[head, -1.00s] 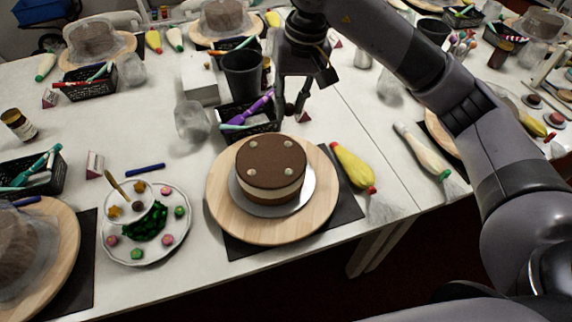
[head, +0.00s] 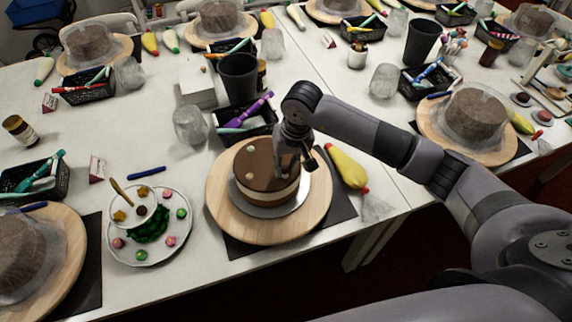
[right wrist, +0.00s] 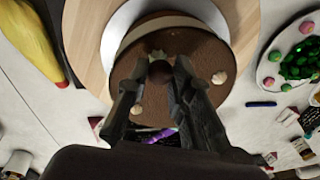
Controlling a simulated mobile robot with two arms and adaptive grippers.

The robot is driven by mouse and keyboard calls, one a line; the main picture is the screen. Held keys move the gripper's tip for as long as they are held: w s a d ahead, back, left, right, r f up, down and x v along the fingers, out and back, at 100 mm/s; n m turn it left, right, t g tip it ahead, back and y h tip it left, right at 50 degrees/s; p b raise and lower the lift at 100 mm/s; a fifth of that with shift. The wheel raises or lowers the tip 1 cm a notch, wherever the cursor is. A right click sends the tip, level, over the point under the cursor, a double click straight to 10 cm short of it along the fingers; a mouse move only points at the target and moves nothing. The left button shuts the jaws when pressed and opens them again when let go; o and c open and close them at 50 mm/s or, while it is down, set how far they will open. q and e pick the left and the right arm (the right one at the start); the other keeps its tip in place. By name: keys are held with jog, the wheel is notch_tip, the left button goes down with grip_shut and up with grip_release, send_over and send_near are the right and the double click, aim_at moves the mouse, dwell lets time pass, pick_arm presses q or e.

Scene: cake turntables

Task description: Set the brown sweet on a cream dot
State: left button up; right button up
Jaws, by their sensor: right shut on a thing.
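The chocolate-topped cake (head: 262,170) stands on a silver board on a wooden turntable (head: 228,222). My right gripper (right wrist: 158,76) is over the right part of the cake top and is shut on the brown sweet (right wrist: 158,69). A cream dot (right wrist: 157,54) shows right beside the sweet in the right wrist view; I cannot tell whether they touch. Other cream dots are clear, one to the right (right wrist: 219,78) and one nearer (right wrist: 136,109). In the head view two dots show on the left of the top (head: 249,176); the gripper hides the rest. My left gripper is not in view.
A plate of coloured sweets (head: 172,243) with a small bowl is left of the turntable. A yellow piping bag (head: 346,166) lies close to its right. A black basket of pens (head: 243,123), a clear cup (head: 190,125) and a dark cup (head: 238,76) stand behind.

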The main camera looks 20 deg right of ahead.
jog(key=shift+f, duration=1)
jog(key=o, duration=0.7)
jog(key=shift+r, duration=0.1)
jog(key=shift+o, duration=0.2)
jog(key=shift+r, duration=0.15)
jog(key=shift+d+r, duration=0.1)
jog(key=shift+r, duration=0.2)
notch_tip(320, 180, up, 11)
jog(key=s+d+b, duration=0.1)
jog(key=b, duration=0.3)
jog(key=shift+s, duration=0.15)
